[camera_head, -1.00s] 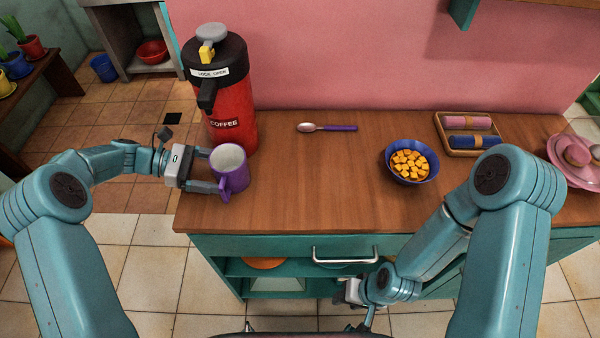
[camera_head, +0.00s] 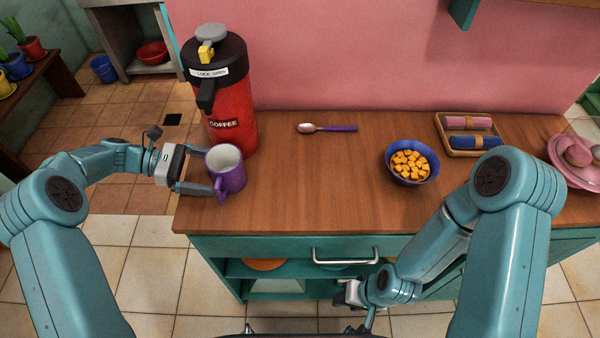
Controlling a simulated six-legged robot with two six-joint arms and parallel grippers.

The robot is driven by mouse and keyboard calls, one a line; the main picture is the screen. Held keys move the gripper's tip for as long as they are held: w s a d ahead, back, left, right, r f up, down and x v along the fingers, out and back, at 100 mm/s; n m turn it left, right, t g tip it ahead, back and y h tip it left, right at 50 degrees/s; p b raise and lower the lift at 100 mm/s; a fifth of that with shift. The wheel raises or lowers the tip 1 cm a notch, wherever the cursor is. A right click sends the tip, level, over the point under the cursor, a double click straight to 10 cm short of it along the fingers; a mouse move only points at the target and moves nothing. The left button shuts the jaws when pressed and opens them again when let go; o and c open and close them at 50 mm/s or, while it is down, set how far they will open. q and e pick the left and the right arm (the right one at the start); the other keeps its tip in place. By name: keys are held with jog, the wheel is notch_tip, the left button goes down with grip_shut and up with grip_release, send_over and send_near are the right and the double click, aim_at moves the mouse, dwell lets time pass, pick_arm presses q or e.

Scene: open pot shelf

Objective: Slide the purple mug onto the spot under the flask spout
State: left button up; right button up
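The purple mug (camera_head: 229,176) stands upright on the wooden counter, close in front of the red coffee flask (camera_head: 232,112). Its handle points toward the front. The flask's black spout (camera_head: 207,95) hangs above and slightly left of the mug in the picture. No marked spot shows under the spout. My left gripper (camera_head: 205,171) is open at the mug's left side, with its fingertips near the mug's wall and handle; I cannot tell whether they touch it. My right gripper (camera_head: 350,294) is low in front of the cabinet, away from the mug; its fingers are not clear.
A spoon with a purple handle (camera_head: 340,128) lies behind and right of the mug. A blue bowl of orange cubes (camera_head: 389,174), a wooden tray with rolled cloths (camera_head: 484,152) and a pink plate (camera_head: 570,178) stand farther right. The counter's middle is clear.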

pick_arm(q)
jog(key=b+v, duration=0.1)
jog(key=v, duration=1)
jog(key=shift+b, duration=0.3)
